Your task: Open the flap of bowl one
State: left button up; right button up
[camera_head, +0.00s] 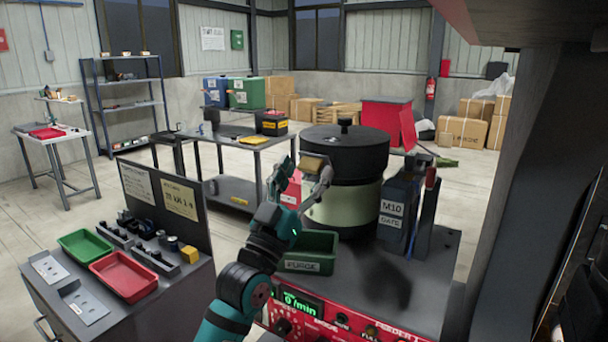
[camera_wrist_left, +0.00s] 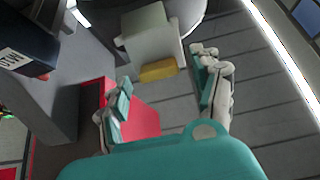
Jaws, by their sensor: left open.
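The bowl feeder (camera_head: 345,205) is a large drum with a black knobbed lid (camera_head: 344,150) and a pale green lower band. A small yellow-tan flap (camera_head: 313,161) shows at its left side. In the left wrist view the yellow flap (camera_wrist_left: 158,70) sits at the end of a pale grey outlet (camera_wrist_left: 150,38). My left gripper (camera_head: 302,178) is open, its fingers on either side of the flap from this viewpoint. In the left wrist view my left gripper (camera_wrist_left: 165,85) has the flap between and beyond its fingertips, with no clear contact. My right gripper is not in view.
A green bin marked PURGE (camera_head: 310,255) stands in front of the feeder. A dark box labelled M10 GATE (camera_head: 397,208) stands to its right. A red control panel (camera_head: 340,322) is at the front. A side bench holds green (camera_head: 84,246) and red (camera_head: 123,277) trays.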

pick_arm(q)
jog(key=v, duration=1.1)
jog(key=shift+s+f, duration=0.25)
jog(key=shift+s, duration=0.05)
jog(key=shift+a, duration=0.15)
